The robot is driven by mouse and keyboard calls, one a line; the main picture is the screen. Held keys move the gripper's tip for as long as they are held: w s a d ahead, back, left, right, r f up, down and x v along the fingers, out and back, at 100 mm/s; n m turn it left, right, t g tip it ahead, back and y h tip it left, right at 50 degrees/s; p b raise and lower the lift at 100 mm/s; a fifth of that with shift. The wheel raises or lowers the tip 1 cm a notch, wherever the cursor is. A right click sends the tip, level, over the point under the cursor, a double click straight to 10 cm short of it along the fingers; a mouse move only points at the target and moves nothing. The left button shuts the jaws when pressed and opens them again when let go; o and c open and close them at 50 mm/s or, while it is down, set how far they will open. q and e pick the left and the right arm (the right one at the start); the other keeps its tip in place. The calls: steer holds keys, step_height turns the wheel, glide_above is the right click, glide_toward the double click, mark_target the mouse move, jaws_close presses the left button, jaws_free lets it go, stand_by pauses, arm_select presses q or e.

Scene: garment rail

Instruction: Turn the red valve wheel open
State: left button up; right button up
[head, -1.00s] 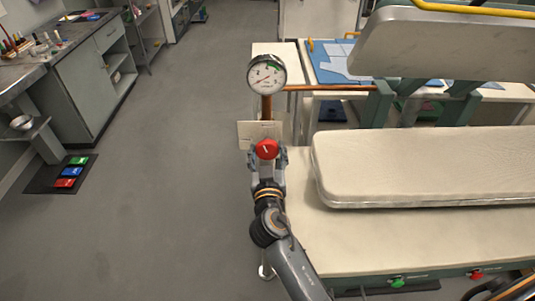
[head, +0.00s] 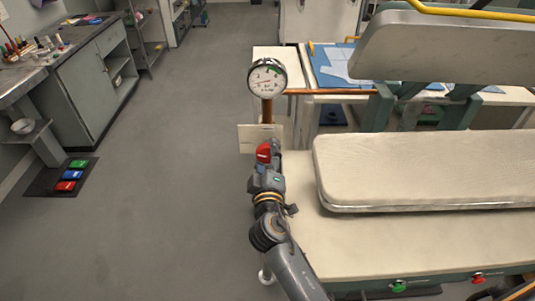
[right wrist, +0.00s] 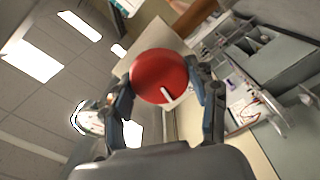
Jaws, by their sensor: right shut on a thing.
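The red valve wheel (head: 263,153) is mounted in front of a pale plate, below a round pressure gauge (head: 267,77) on a copper-coloured pipe. My right gripper (head: 268,158) is shut on the wheel and is seen nearly edge-on in the head view, hiding part of it. In the right wrist view the wheel (right wrist: 160,76) is a red disc with a white mark near its lower edge, and the fingers of the right gripper (right wrist: 166,82) hold it from both sides. The gauge needle points to the left side of its dial. My left gripper is not in view.
A press with a cream padded board (head: 420,165) stands close on the right. A grey cabinet (head: 90,90) and a floor mat with coloured pedals (head: 69,174) are at the left. The grey floor between is clear.

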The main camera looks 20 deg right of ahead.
steer(key=shift+r+n+p, duration=0.15)
steer(key=shift+n+p, duration=0.2)
steer(key=shift+n, duration=1.25)
steer(key=o, duration=1.2)
steer(key=shift+w, duration=0.1)
steer(key=shift+c, duration=0.2)
steer(key=shift+f, duration=0.2)
steer(key=v, duration=1.2)
steer(key=shift+d, duration=0.1)
